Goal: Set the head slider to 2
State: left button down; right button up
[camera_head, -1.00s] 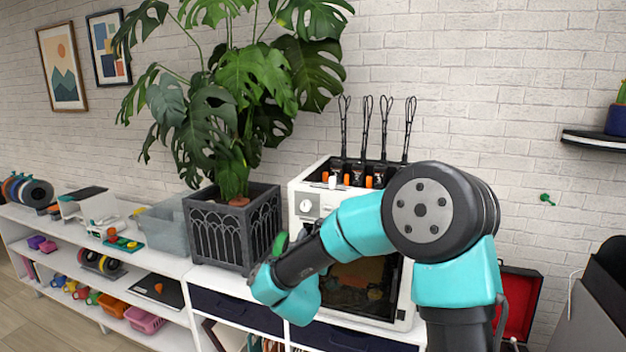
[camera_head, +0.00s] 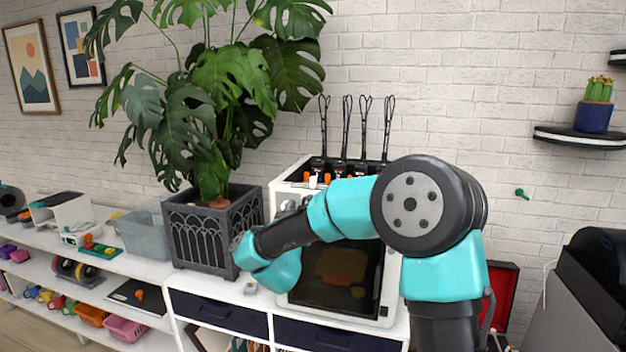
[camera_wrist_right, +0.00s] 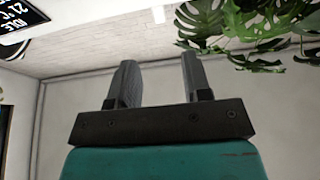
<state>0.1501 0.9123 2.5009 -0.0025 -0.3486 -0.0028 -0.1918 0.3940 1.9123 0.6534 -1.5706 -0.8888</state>
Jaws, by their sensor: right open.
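The white multi-head printer (camera_head: 383,300) stands on the shelf unit behind my right arm. Several dark heads with thin black loops line its top, with small orange tabs (camera_head: 327,178) and a white tab (camera_head: 312,182). My arm covers part of its front, and I cannot read any slider numbers. My right gripper (camera_wrist_right: 158,72) shows in the right wrist view with two grey fingers apart and nothing between them. Its fingers are hidden in the head view. A dark display (camera_wrist_right: 20,14) with "IDLE" and a temperature shows at that view's upper left. My left gripper is not in view.
A monstera in a dark planter (camera_head: 212,238) stands just left of the printer, its leaves spreading high. A clear bin (camera_head: 143,233) is farther left. An open red case (camera_head: 503,290) lies to the right. A wall shelf (camera_head: 580,138) holds a cactus.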

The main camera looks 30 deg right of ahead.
aim_at(312, 180)
jog(key=x, duration=1.2)
jog(key=shift+w+d+r, duration=0.1)
jog(key=shift+w+d, duration=0.05)
jog(key=shift+d, duration=0.1)
jog(key=shift+c, duration=0.2)
grip_shut()
